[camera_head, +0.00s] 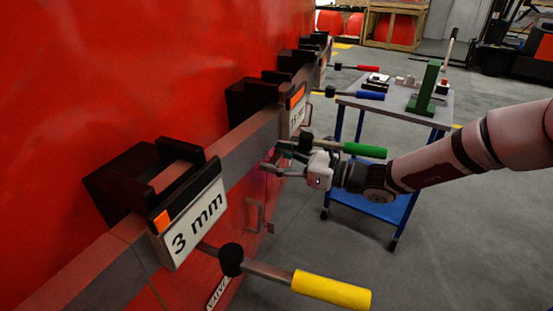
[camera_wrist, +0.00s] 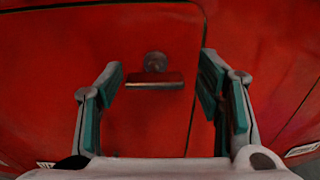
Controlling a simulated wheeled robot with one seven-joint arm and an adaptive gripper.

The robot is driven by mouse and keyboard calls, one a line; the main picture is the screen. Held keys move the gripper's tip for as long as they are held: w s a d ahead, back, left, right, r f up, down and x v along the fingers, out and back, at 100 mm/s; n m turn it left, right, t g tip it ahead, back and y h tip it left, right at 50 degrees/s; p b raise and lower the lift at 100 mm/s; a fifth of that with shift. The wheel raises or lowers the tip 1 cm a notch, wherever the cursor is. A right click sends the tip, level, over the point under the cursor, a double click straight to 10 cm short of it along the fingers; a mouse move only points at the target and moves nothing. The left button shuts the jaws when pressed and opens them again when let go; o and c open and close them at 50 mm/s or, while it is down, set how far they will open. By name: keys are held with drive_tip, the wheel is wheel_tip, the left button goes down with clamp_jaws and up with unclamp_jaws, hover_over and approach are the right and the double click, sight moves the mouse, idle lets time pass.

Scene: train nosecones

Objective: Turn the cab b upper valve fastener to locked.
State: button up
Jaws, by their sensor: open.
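A small dark fastener (camera_wrist: 154,80) shows on a red door panel (camera_wrist: 160,125) in the wrist view. It has a round mount above a flat bar that lies horizontally. My gripper (camera_wrist: 161,75) is open and faces the panel, with its teal-padded fingers on either side of the fastener and apart from it in the picture. The gap in depth is hard to judge. In the head view my gripper (camera_head: 272,162) is beside the red nosecone wall, and the fastener between its fingers cannot be made out there.
Green (camera_head: 364,150), blue (camera_head: 369,96) and red (camera_head: 361,67) handles stand farther along. A blue-legged cart (camera_head: 398,102) stands behind my arm. Floor is clear at lower right.

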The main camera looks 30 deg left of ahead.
drive_tip(key=w+d, duration=0.1)
drive_tip(key=d, duration=1.1)
drive_tip(key=shift+w, duration=0.1)
